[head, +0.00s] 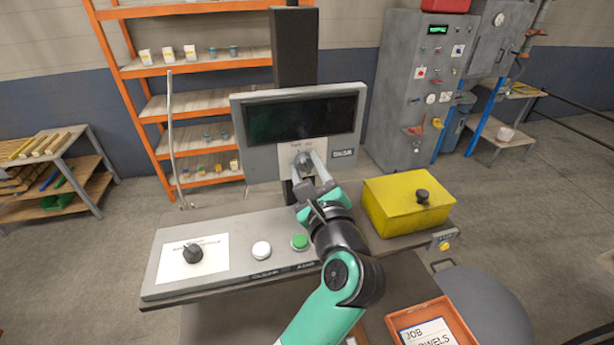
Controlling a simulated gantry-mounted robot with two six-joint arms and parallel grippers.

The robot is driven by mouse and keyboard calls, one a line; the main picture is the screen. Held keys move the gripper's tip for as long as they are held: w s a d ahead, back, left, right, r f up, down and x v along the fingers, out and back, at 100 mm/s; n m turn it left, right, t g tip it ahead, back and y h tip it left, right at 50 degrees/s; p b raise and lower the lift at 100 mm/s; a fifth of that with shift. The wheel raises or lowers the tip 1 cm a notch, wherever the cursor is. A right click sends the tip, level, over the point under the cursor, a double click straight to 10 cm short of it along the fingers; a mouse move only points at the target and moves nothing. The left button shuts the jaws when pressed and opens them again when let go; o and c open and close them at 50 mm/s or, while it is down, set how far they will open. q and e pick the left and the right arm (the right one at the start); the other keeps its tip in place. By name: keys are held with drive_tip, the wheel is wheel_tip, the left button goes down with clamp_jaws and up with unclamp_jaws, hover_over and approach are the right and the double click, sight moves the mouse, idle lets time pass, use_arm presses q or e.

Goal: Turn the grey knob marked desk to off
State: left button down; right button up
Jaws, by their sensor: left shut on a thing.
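A grey knob (302,160) sits on a pale label plate below the dark screen of the upright console panel (239,132). The small writing above it is too blurred to read, so I cannot tell that it says desk. My left gripper (306,166) reaches up to the panel and is shut on this knob, with a finger on each side. The fingers partly hide the knob, and I cannot read its pointer direction. My right gripper is not in view.
The desk panel below (170,284) carries a black knob (193,253), a white button (261,250) and a green button (299,242). A yellow box (400,212) with a black knob (422,196) stands right of my arm. An orange tray (396,320) is at lower right.

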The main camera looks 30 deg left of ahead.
use_arm(q)
drive_tip(key=shift+n, duration=0.3)
drive_tip(key=shift+c, duration=2.1)
unclamp_jaws()
drive_tip(key=b+v, duration=0.1)
drive_tip(key=v, duration=1)
drive_tip(key=shift+s+d, duration=0.25)
